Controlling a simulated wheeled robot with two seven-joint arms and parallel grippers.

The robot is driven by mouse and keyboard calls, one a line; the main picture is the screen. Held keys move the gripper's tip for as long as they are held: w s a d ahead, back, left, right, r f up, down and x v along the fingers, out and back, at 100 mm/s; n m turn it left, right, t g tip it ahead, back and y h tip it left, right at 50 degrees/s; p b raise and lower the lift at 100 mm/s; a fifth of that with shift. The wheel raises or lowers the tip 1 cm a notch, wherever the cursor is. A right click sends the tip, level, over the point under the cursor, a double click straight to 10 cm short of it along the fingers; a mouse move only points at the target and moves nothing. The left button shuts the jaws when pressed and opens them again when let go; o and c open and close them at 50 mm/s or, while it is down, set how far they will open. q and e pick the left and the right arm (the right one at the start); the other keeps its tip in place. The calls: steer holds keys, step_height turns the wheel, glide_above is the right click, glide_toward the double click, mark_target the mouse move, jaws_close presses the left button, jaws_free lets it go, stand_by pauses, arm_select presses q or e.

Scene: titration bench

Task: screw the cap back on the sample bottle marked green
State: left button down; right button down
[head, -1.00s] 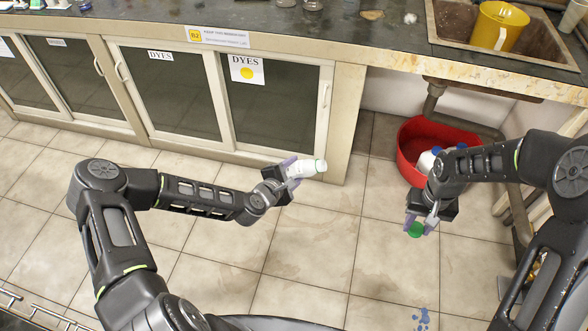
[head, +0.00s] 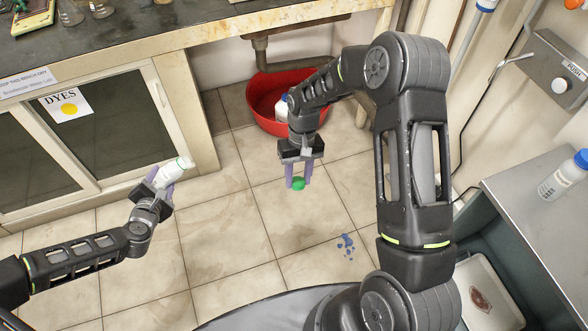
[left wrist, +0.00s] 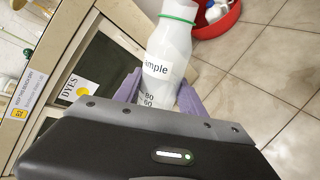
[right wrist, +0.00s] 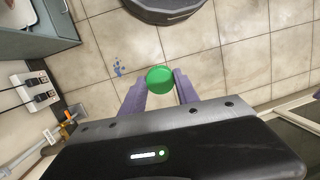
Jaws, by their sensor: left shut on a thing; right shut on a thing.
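My left gripper (head: 163,185) is shut on a white sample bottle (head: 174,170), which lies tilted in the jaws in front of the cabinet. In the left wrist view the bottle (left wrist: 166,62) shows a "Sample" label and a green ring (left wrist: 178,19) at its neck, with no cap visible on it. My right gripper (head: 298,177) is shut on a green cap (head: 298,184) and holds it above the floor, to the right of the bottle and well apart from it. The cap (right wrist: 160,79) also shows between the purple fingers in the right wrist view.
A red tub (head: 262,108) with white bottles in it stands on the floor under the bench (head: 150,48). Blue spots (head: 346,244) mark the floor. At the right, another bottle with a blue cap (head: 562,178) stands on a grey surface (head: 535,215). Open floor lies between my grippers.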

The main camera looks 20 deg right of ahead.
steer(key=w+a+f+m+y, duration=0.2)
steer(key=w+a+m+y, duration=0.45)
steer(key=a, duration=0.55)
steer(key=w+a+r+m+t+y, duration=0.2)
steer(key=w+a+r+m+y, duration=0.2)
steer(key=w+a+r, duration=0.3)
step_height(320, 180, up, 3)
steer(key=shift+w+a+m, duration=0.15)
steer(key=shift+w+m, duration=0.15)
steer(key=shift+m, duration=0.15)
steer(key=shift+x, duration=1.75)
steer(key=shift+x, duration=1.95)
stand_by(0.9)
steer(key=c, duration=0.8)
jaws_free()
steer(key=shift+r, duration=0.1)
steer(key=shift+c, duration=0.2)
